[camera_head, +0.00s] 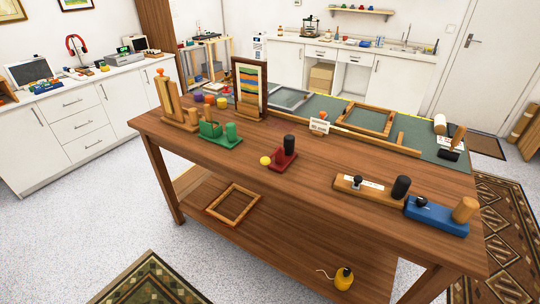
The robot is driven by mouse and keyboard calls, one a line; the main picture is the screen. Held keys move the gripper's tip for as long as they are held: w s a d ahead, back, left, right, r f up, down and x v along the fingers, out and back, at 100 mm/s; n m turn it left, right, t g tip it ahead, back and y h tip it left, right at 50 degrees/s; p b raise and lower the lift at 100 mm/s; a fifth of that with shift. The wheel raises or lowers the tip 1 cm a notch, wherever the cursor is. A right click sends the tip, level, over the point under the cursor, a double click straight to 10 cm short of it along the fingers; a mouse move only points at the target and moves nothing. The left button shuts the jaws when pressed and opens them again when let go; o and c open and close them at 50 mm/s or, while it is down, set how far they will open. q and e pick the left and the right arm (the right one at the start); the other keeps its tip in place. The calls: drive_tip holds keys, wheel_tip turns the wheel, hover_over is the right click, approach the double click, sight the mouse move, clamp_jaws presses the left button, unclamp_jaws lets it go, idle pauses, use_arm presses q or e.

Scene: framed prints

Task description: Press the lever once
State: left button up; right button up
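Several lever-like devices stand on the wooden workbench (330,215); I cannot tell which one is the task's lever. A red base (284,161) carries an upright black cylinder, with a yellow ball at its left. A wooden base (362,190) with a white label has a small black knob and a black cylinder (401,187). A blue base (436,217) has a dark knob and a tan wooden cylinder (465,209). Neither of my grippers is in view.
A green mat (330,107) with wooden frames covers the bench's far side. A framed striped print (250,85) stands upright there. A small sign (319,126) stands mid-bench. A mallet-like tool and black-based stamp are at the right. The bench's near-left top is clear.

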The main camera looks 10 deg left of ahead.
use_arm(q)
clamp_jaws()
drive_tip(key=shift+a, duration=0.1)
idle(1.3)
